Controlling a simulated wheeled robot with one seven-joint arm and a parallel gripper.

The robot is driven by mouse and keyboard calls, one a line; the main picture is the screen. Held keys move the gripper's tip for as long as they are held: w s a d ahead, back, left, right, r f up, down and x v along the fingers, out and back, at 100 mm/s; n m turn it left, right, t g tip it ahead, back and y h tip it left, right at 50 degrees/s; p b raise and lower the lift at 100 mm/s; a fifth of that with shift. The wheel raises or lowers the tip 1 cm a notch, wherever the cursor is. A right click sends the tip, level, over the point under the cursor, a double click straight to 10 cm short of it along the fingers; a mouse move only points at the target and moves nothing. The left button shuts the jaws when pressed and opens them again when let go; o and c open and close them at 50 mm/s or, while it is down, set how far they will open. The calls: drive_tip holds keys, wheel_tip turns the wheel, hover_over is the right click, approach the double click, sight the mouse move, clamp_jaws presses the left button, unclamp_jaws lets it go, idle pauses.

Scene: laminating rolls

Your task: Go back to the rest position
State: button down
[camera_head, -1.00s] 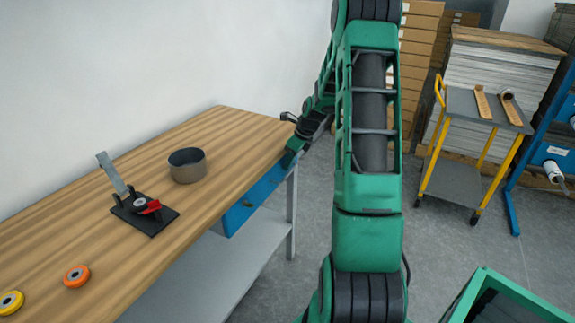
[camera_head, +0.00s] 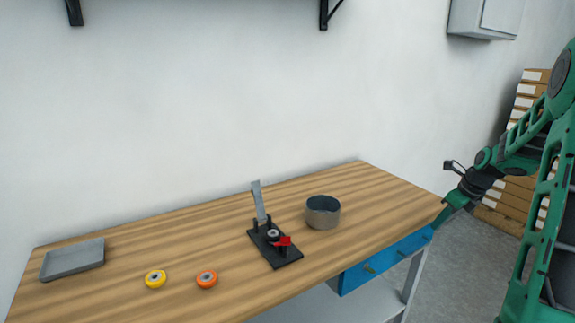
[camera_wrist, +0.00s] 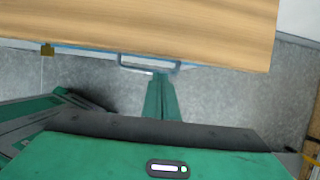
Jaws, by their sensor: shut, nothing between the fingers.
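My gripper (camera_head: 440,222) is at the front right corner of the wooden workbench (camera_head: 375,185) in the head view, just outside its edge and near the blue drawer front (camera_head: 385,260). In the wrist view my gripper (camera_wrist: 161,85) is a narrow green shape with its fingers together and nothing between them. Its tip overlaps a pale grey-blue loop-shaped part (camera_wrist: 122,60) below the bench edge; I cannot tell if they touch. My arm reaches in from the right of the head view.
On the bench stand a grey round pot (camera_head: 323,213), a black clamp device (camera_head: 272,246) with a red part, an orange roll (camera_head: 207,279), a yellow roll (camera_head: 156,279) and a grey tray (camera_head: 73,260). Stacked boxes (camera_head: 507,200) stand at the right. A grey cabinet (camera_head: 484,17) hangs above.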

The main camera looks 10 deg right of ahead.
drive_tip(key=s+a+r+n+g+h, duration=0.1)
drive_tip(key=s+a+r+n, duration=0.3)
drive_tip(key=s+a+n, duration=0.3)
drive_tip(key=s+a+r+n+g+h, duration=0.15)
drive_tip(key=s+a+r+n, duration=0.25)
drive_tip(key=s+a+n, duration=0.65)
drive_tip(key=s+n, duration=0.3)
drive_tip(key=s, duration=0.4)
drive_tip(key=s+a+n+g+y, duration=0.1)
drive_tip(key=s+a+n, duration=0.2)
drive_tip(key=s, duration=0.6)
drive_tip(key=shift+s+f+n, duration=0.15)
drive_tip(key=shift+f+n, duration=0.2)
drive_tip(key=shift+n, duration=0.7)
drive_tip(key=shift+d+g, duration=0.1)
drive_tip(key=shift+g, duration=0.15)
drive_tip(key=shift+w+f, duration=0.25)
drive_tip(key=shift+w, duration=0.4)
drive_tip(key=c, duration=2.5)
unclamp_jaws()
